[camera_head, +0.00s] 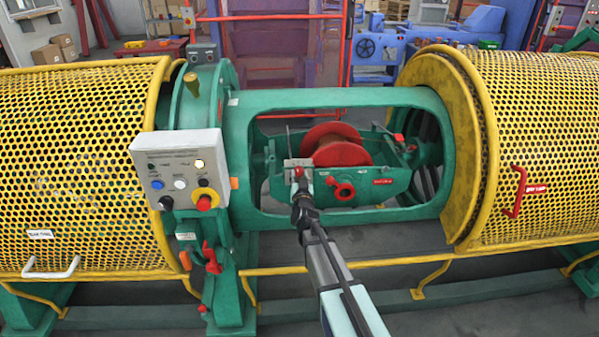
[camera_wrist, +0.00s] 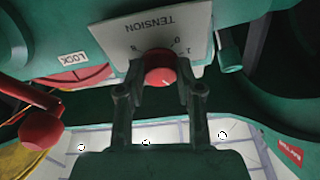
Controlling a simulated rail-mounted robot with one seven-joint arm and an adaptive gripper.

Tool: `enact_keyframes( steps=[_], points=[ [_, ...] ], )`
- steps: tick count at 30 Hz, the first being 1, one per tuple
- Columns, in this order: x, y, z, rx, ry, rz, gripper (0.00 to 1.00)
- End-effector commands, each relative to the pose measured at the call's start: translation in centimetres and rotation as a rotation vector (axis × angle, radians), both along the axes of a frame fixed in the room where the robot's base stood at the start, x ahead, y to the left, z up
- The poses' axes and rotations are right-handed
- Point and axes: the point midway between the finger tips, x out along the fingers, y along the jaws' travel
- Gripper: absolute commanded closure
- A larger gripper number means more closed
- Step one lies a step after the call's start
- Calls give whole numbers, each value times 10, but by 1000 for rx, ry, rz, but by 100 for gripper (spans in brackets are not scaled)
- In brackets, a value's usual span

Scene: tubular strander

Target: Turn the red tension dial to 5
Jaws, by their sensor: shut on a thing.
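Some numerals show around the dial, but my fingers and the dial hide others. A small pale mark shows near the dial's lower edge. My gripper (camera_wrist: 160,90) has a finger on each side of the dial and is shut on it.
A red spool (camera_head: 340,150) lies behind the plate in the green cradle frame (camera_head: 335,97). A red round knob (camera_head: 343,191) is right of my gripper. In the wrist view, a red ball-ended lever (camera_wrist: 42,130) and a LOCK label (camera_wrist: 73,59) are at left.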

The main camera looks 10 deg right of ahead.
Motion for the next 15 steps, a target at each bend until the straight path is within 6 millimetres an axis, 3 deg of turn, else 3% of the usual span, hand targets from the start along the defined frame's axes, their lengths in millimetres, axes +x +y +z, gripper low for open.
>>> enact_keyframes(
  steps=[1, 15],
  points=[
    [2, 1, 7, 34, -2, -10, 99],
    [3, 5, 7, 450, -44, -139, 99]
  ],
)
